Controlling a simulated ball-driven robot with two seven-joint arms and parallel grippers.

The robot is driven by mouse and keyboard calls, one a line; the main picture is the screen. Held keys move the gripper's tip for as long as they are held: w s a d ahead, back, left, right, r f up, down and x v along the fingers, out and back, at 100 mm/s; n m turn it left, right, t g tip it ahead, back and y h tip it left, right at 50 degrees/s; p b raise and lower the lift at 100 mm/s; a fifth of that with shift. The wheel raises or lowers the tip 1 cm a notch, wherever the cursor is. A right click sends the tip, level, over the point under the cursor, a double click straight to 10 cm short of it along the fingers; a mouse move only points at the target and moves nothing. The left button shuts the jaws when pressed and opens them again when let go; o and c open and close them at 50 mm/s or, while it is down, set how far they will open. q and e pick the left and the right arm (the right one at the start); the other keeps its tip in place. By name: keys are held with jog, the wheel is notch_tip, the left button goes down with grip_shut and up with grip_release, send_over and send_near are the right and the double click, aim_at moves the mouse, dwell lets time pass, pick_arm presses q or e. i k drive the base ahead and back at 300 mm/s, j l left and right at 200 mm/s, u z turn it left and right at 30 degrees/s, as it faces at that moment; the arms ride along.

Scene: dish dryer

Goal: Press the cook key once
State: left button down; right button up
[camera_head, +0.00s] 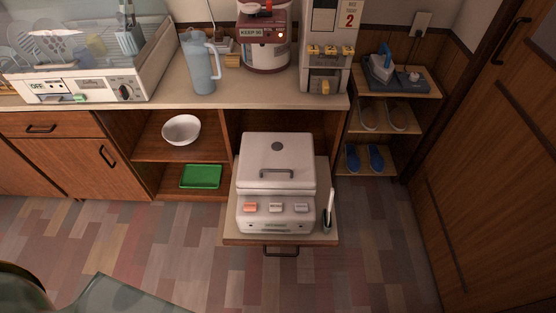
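A white rice cooker (277,178) stands upright on a pulled-out shelf (232,238) below the counter, its lid shut. Its front has a row of three keys: an orange-red key (250,208) at the left, a pale key (276,208) in the middle and another pale key (301,208) at the right. The key labels are too small to read, so I cannot tell by text which is the cook key. Neither of my grippers shows in the head view, and nothing touches the cooker or its keys.
A holder with a white paddle (328,212) stands at the cooker's right. The counter above holds a dish dryer (92,88), a blue jug (201,66), a red-topped pot (266,45) and a dispenser (327,50). The floor in front of the shelf is clear.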

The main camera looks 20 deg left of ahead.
aim_at(248, 206)
jog(key=u, duration=0.85)
